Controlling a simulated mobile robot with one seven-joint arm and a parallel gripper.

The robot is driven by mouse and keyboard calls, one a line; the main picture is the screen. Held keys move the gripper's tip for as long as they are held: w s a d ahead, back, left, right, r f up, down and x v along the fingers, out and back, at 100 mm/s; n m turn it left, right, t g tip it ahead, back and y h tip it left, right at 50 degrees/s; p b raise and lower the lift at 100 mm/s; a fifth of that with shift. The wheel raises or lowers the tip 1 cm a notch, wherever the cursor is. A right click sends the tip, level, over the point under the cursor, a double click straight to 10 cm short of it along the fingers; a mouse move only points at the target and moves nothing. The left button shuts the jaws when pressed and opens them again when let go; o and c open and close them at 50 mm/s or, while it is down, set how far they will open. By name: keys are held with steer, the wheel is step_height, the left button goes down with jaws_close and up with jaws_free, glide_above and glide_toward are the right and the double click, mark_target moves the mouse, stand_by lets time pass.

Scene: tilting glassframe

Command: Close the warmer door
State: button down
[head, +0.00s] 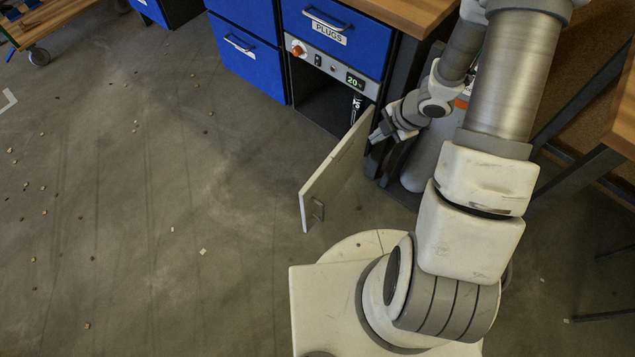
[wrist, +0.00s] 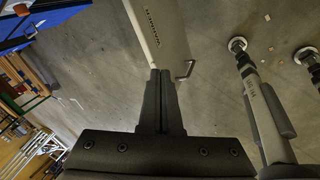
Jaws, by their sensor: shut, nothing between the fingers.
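The warmer door (head: 338,172) is a pale flat panel standing wide open, swung out from the warmer (head: 325,103) under the bench. The warmer's dark interior is exposed, and a small dark item (head: 357,106) shows at its right side. A handle (head: 318,209) is on the door's right-hand face, near its free edge. My gripper (head: 374,136) is shut and empty, on that same side of the door near its hinge end. In the wrist view the shut fingers (wrist: 160,73) end close to the door (wrist: 162,30) and its handle (wrist: 187,69); I cannot tell whether they touch it.
Above the warmer are a control panel (head: 334,66) and a blue drawer (head: 333,37) labelled PLUGS. More blue drawers (head: 240,50) are to the left. A pale cylinder (head: 420,160) stands right of the warmer. The floor (head: 200,180) left of the door is open, with small scattered bits.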

steer(key=s+a+f+n+g+y+b, duration=0.2)
steer(key=s+a+f+n+g+y, duration=0.15)
steer(key=s+a+f, duration=0.45)
steer(key=b, duration=0.5)
glide_toward(307, 200)
steer(key=shift+n+t+y, duration=0.25)
steer(key=shift+y, duration=0.1)
steer(key=f, duration=0.1)
steer(key=a+f, duration=0.1)
steer(key=f, duration=0.1)
steer(key=s+f, duration=0.1)
steer(key=shift+a+f, duration=0.2)
steer(key=shift+a, duration=0.1)
steer(key=shift+w+a, duration=0.3)
steer(key=shift+w, duration=0.1)
